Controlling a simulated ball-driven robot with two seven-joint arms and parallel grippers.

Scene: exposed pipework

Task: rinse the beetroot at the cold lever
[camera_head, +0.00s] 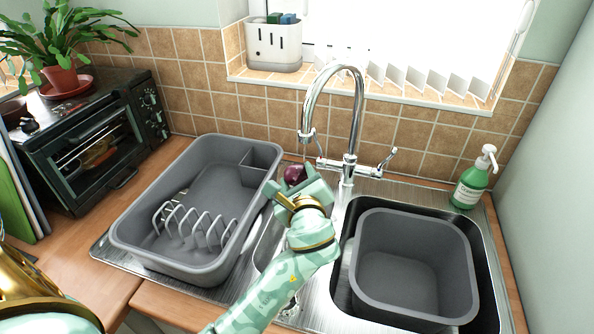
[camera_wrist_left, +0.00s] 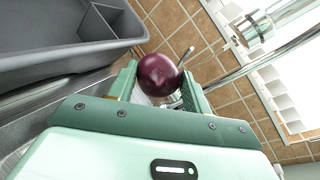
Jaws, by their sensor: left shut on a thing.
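My left gripper (camera_head: 298,186) is shut on a dark purple beetroot (camera_head: 294,174). It holds it below and slightly left of the spout end of the chrome tap (camera_head: 357,110). In the left wrist view the beetroot (camera_wrist_left: 159,75) sits between the fingertips (camera_wrist_left: 160,88), with the spout end (camera_wrist_left: 252,30) beyond it. The tap has a left lever (camera_head: 320,160), partly hidden by the gripper, and a right lever (camera_head: 386,158) tilted up and outward. I see no marking that tells which is cold. No clear water stream shows. My right gripper is out of view.
A grey dish rack tub (camera_head: 127,236) stands on the drainer to the left. A grey basin (camera_head: 458,262) sits in the right sink bowl. A green soap bottle (camera_head: 471,184) stands at the right. A small oven (camera_head: 90,140) and a windowsill caddy (camera_head: 274,45) are behind.

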